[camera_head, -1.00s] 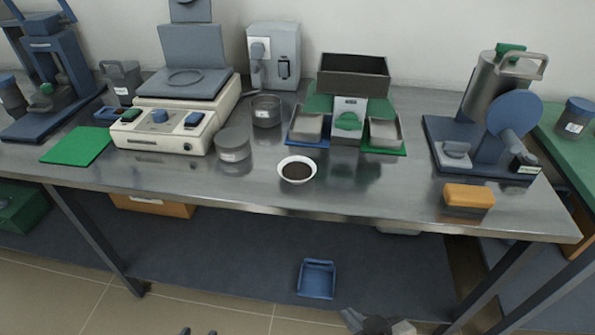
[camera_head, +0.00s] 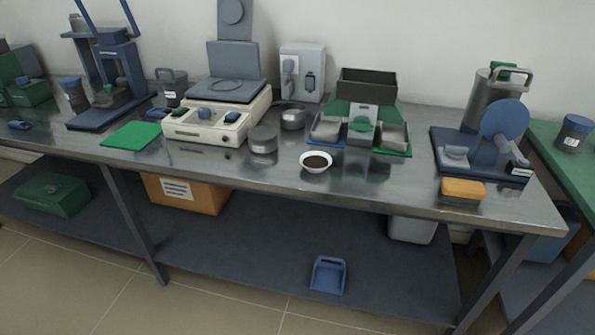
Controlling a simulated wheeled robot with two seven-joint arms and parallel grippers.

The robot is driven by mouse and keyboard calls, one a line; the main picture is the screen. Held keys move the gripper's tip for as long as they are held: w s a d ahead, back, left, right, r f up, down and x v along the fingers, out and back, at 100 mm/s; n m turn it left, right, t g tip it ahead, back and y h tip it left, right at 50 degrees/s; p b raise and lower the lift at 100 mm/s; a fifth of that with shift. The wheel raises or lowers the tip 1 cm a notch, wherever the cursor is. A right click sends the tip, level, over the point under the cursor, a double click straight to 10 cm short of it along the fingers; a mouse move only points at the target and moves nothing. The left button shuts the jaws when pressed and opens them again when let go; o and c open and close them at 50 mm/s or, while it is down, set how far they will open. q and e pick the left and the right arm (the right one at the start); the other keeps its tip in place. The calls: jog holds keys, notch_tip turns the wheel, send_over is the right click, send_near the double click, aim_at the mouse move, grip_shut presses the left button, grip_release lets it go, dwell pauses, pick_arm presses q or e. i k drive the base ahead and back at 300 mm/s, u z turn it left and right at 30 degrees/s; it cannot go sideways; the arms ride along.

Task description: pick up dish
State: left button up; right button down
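A small white dish (camera_head: 316,162) with dark contents stands upright near the front edge of the steel bench (camera_head: 240,172), right of centre in the head view. Nothing touches it. Neither of my grippers shows in the head view now.
A grey round tin (camera_head: 263,139) and a cream hotplate-like device (camera_head: 213,117) stand left of the dish. A green and grey device with trays (camera_head: 361,128) stands behind it. An orange block (camera_head: 462,188) lies to the right. Bare bench surrounds the dish's front. A blue dustpan (camera_head: 328,274) lies below.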

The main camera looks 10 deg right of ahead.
aim_at(314, 161)
jog(key=u, duration=1)
jog(key=i, duration=0.95)
jog(key=z, duration=1.55)
